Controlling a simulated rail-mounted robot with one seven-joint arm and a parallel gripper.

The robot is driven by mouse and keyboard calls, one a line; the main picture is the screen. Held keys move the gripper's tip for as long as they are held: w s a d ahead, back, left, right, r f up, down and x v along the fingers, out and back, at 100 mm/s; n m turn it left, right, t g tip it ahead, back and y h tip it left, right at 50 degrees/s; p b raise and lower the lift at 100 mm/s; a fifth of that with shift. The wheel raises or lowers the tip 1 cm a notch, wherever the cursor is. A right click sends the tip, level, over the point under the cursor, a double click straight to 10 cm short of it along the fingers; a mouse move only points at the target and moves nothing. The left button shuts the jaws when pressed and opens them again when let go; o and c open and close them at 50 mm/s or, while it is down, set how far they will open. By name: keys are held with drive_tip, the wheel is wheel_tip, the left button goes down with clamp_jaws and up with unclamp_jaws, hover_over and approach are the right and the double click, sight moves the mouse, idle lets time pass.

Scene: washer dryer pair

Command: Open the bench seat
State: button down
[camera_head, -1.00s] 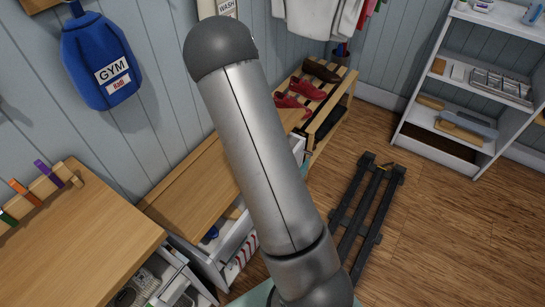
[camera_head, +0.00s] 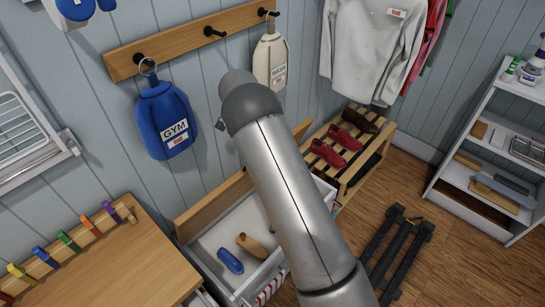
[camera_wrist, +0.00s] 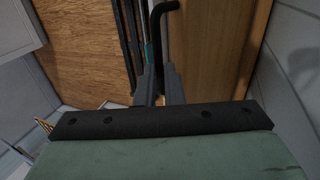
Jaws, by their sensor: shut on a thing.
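The wooden bench seat (camera_head: 208,207) stands raised along the wall side of the white bench box (camera_head: 196,247) in the head view, seen nearly edge-on. The open box shows a blue brush (camera_head: 230,261) and a tan brush (camera_head: 251,246) inside. My arm covers the middle of the seat and hides my gripper in that view. In the wrist view my gripper (camera_wrist: 162,88) is shut on a black bent bar (camera_wrist: 157,40), which looks like the seat's handle. A wooden panel (camera_wrist: 215,55) lies close beside it.
A wooden rack with shoes (camera_head: 345,140) stands beyond the bench. A wooden counter (camera_head: 110,265) is at the left. Blue and cream bags hang from a wall rail (camera_head: 185,42). A white shelf (camera_head: 490,150) stands at the right, with wooden floor between.

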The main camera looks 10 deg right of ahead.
drive_tip(key=shift+w+a+f, duration=0.35)
drive_tip(key=shift+w+a, duration=0.05)
drive_tip(key=shift+a, duration=0.15)
drive_tip(key=shift+w+a+f, duration=0.3)
drive_tip(key=shift+w+a, duration=0.05)
drive_tip(key=shift+a, duration=0.15)
drive_tip(key=shift+f, duration=0.1)
drive_tip(key=c, duration=1.5)
unclamp_jaws()
drive_tip(key=shift+w+f, duration=0.1)
drive_tip(key=shift+f, duration=0.05)
drive_tip(key=shift+c, duration=0.2)
drive_tip(key=shift+w+f, duration=0.1)
drive_tip(key=shift+w, duration=0.15)
drive_tip(key=shift+s+r, duration=0.1)
drive_tip(key=shift+r, duration=0.2)
drive_tip(key=shift+d+r, duration=0.15)
drive_tip(key=shift+r, duration=0.05)
